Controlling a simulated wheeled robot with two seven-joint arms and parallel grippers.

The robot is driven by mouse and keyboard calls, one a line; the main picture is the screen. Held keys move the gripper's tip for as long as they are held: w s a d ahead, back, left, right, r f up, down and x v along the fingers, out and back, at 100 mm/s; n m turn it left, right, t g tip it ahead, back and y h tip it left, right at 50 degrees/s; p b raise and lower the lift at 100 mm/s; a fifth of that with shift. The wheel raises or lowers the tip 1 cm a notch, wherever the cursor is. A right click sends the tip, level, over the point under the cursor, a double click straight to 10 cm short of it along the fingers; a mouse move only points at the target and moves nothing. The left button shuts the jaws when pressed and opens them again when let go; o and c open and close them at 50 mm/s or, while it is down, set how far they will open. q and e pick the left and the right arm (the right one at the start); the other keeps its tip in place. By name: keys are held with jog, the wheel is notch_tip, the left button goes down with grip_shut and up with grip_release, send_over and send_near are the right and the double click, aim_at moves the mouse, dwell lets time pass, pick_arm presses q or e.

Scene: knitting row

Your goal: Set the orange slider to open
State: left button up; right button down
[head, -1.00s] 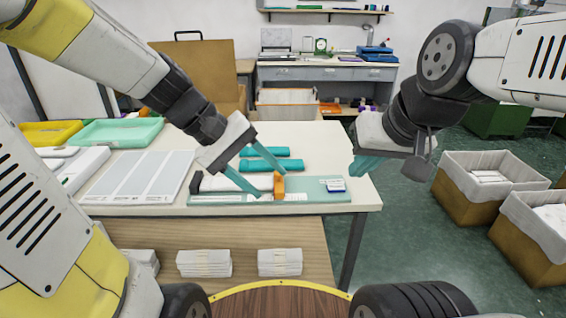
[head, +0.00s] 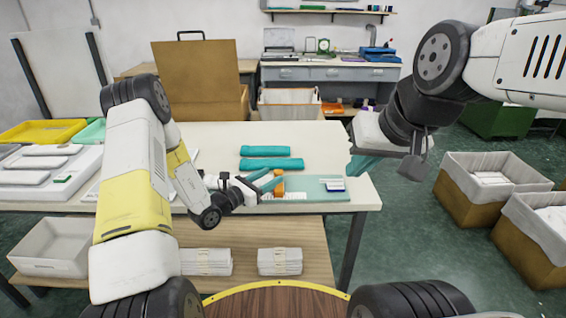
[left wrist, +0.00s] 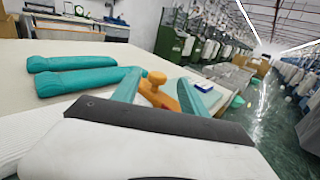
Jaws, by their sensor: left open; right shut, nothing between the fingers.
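The orange slider (head: 279,185) stands on a flat teal board (head: 312,194) near the table's front edge. My left gripper (head: 273,181) is open, its teal fingers reaching in from the left close to the slider. In the left wrist view the slider (left wrist: 158,92), with its rounded knob, shows between the two open fingers (left wrist: 160,92); I cannot tell whether either finger touches it. My left arm hides the board's left part. My right gripper (head: 362,164) is shut and empty, above the table's right end, apart from the board.
Two teal padded pieces (head: 272,164) lie behind the board. A blue-and-white block (head: 333,185) sits on the board right of the slider. Yellow (head: 42,131) and mint (head: 92,132) trays stand at the left. The table's right back part is clear. Bins (head: 480,183) stand at right.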

pick_arm(q)
jog(key=shift+w+f, duration=0.25)
jog(key=x, duration=0.7)
jog(key=shift+w+d, duration=0.15)
grip_shut()
dwell(1.1)
